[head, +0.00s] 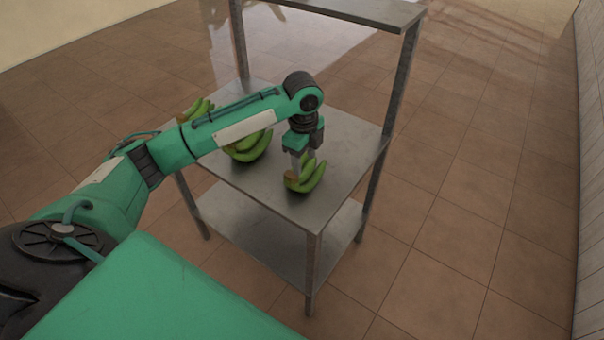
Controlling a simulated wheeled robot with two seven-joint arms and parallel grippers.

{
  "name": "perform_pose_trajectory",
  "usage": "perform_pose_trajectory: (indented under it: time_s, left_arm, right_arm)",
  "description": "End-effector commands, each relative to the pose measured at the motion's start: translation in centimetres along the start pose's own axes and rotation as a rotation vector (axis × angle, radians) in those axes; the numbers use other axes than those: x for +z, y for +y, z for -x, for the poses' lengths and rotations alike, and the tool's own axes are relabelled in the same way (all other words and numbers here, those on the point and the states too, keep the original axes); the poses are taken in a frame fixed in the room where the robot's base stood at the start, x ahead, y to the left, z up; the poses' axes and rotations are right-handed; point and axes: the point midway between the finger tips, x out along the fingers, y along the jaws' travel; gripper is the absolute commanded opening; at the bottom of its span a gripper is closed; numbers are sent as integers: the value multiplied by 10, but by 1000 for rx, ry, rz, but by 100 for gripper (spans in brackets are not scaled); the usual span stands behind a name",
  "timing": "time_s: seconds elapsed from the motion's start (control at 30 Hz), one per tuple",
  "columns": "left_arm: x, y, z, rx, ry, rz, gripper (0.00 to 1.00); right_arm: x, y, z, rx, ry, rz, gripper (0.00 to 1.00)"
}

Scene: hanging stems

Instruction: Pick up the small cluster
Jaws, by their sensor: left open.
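A small cluster of green bananas (311,178) lies on the metal shelf near its front right corner. My left gripper (298,160) points down at the cluster's left side, with its jaws open. Its fingertips are at the cluster or just above it; I cannot tell whether they touch. The fingers hide part of the cluster. My right gripper is not in view.
A larger green banana cluster (250,148) lies on the shelf (345,160), partly hidden behind my left arm. Another cluster (194,110) is at the far left. Rack posts (402,75) and an upper shelf (375,10) stand behind. The floor on the right is clear.

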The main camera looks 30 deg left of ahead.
Motion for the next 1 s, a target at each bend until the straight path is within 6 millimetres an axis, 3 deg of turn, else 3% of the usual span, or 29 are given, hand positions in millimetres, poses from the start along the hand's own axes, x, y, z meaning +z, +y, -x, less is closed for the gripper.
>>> perform_pose_trajectory:
  time_s: [0.03,0.13,0.33,0.7,1.0]
  left_arm:
    - [14,-7,14,3,-10,-4,52]
    - [31,-14,31,16,-15,-21,52]
    - [45,-18,42,31,-13,-34,52]
    - [46,-15,-22,34,-13,-34,52]
    - [48,-12,-47,32,-13,-34,52]
  right_arm:
    - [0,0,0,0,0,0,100]
    - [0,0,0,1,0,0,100]
    - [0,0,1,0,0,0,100]
    - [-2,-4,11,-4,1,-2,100]
    - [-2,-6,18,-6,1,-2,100]
